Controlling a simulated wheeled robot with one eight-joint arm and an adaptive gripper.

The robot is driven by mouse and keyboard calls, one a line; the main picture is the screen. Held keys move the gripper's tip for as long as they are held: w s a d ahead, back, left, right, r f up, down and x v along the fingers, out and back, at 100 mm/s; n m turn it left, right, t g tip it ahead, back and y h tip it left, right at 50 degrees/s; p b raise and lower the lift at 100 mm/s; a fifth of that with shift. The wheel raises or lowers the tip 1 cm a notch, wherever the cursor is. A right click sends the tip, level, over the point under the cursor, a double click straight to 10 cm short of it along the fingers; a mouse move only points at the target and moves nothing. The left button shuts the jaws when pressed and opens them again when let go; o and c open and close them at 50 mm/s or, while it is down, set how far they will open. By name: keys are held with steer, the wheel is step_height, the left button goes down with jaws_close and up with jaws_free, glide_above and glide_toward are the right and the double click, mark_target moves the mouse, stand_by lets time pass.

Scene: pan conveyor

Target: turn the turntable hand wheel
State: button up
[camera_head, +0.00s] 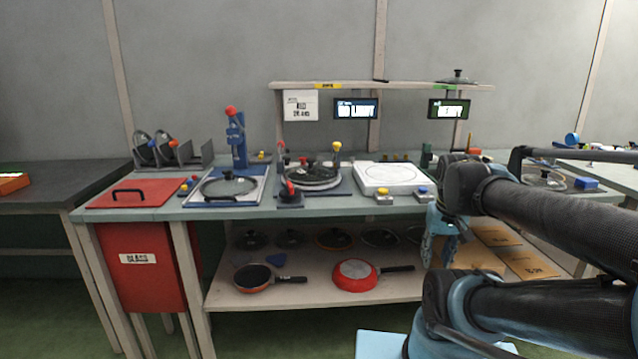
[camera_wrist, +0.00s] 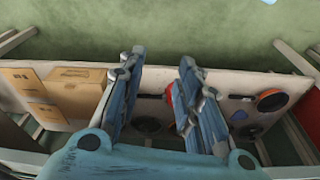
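The round turntable (camera_head: 314,184) sits mid-bench in the head view, with a glass lid (camera_head: 318,170) on it. A red-knobbed part (camera_head: 290,194) stands at its front left and a yellow-knobbed post (camera_head: 337,148) behind it. I cannot tell for sure which part is the hand wheel. My gripper (camera_head: 436,240) hangs at the bench's front edge, right of the turntable and apart from it. In the wrist view my gripper (camera_wrist: 161,62) is open, its two blue fingers spread with nothing held. The turntable does not show clearly in the wrist view.
A white round plate unit (camera_head: 390,176) stands right of the turntable, a blue press (camera_head: 237,140) to the left. The lower shelf (camera_head: 310,292) holds lids, an orange pan (camera_head: 254,278), a red pan (camera_head: 356,272) and cardboard boxes (camera_wrist: 75,92). My arm covers the bench's right part.

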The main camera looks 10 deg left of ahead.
steer(key=w+a+r+n, duration=0.1)
steer(key=w+a+r, duration=0.75)
steer(key=r, duration=0.35)
step_height(320, 180, up, 15)
steer(key=n+g, duration=0.2)
steer(key=n, duration=0.1)
glide_above(290, 184)
step_height(290, 184, down, 17)
steer(key=shift+r, duration=0.1)
steer(key=shift+c, duration=0.6)
jaws_close()
